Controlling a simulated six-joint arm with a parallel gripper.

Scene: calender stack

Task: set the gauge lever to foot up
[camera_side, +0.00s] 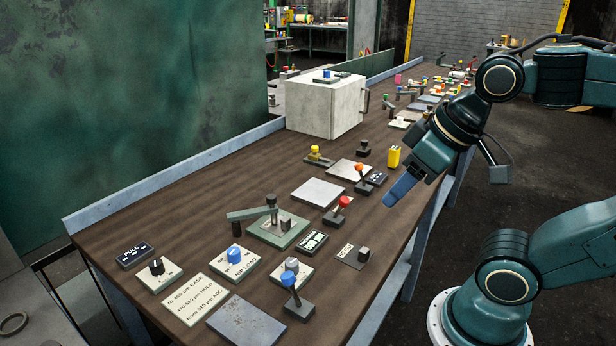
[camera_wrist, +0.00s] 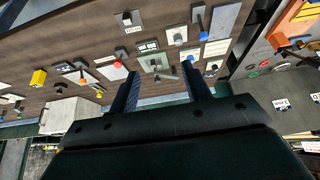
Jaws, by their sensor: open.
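The thickness gauge (camera_side: 279,231) has a pale green base plate, a grey-green arm reaching left and a dark knob on top. It also shows in the wrist view (camera_wrist: 155,63), upside down. A small digital display (camera_side: 312,242) lies beside it. No part clearly reads as the gauge lever or its foot position at this size. A red-knobbed lever (camera_side: 338,212) stands near the display, tilted. My gripper (camera_side: 390,201) is above the bench's right edge, apart from the gauge. In the wrist view its two fingers (camera_wrist: 160,75) are spread with nothing between them.
A blue-knobbed lever (camera_side: 294,298), a blue knob (camera_side: 234,255) and a black knob (camera_side: 157,267) stand towards the near end. An orange-knobbed lever (camera_side: 361,178) and a yellow block (camera_side: 393,157) are near my gripper. A white box (camera_side: 325,105) stands farther back.

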